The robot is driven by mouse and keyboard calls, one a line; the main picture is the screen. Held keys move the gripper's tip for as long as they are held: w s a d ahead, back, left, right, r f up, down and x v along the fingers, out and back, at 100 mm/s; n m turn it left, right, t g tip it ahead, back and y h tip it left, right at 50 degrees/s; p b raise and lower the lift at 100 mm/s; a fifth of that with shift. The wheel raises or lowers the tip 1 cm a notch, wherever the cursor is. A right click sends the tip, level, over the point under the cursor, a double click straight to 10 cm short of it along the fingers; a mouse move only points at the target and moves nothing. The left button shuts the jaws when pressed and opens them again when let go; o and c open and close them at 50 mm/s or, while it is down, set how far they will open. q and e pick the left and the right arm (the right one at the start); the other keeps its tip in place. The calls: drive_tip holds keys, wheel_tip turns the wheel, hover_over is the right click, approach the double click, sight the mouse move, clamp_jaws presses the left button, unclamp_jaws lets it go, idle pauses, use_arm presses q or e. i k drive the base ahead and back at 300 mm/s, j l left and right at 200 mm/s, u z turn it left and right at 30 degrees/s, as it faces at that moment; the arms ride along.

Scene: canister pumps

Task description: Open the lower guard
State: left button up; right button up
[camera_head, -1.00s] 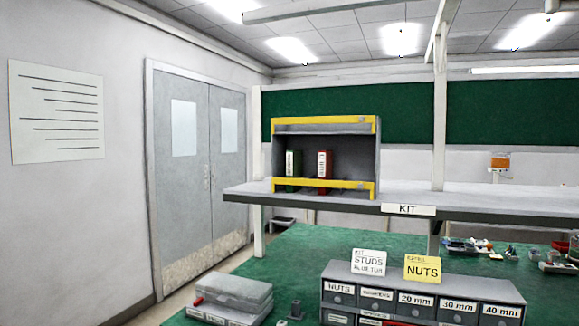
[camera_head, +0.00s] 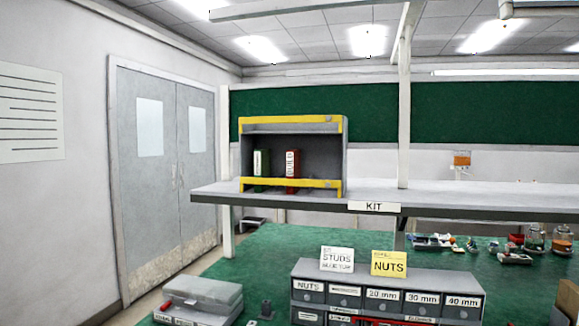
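A grey open-fronted cabinet (camera_head: 335,160) stands on the shelf, left of centre in the head view. A yellow lower guard (camera_head: 300,183) runs across the bottom of its front, with a small grey piece near its right end. A yellow upper guard (camera_head: 290,119) runs across the top. The lower guard lies across the front of the binders' lower ends. Neither of my grippers shows in the view.
The shelf (camera_head: 480,202) carries a KIT label (camera_head: 374,206) and is bare right of the cabinet. Below it, the green bench (camera_head: 270,245) holds a drawer unit (camera_head: 385,285) with STUDS (camera_head: 337,259) and NUTS (camera_head: 388,263) cards, grey cases (camera_head: 203,293) and small trays of parts (camera_head: 435,242).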

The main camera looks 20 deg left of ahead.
sight(298, 182)
drive_tip(key=i+j, duration=0.15)
drive_tip(key=i, duration=0.25)
drive_tip(key=i+j, duration=0.2)
drive_tip(key=i, duration=0.25)
drive_tip(key=i+j, duration=0.15)
drive_tip(key=i, duration=0.25)
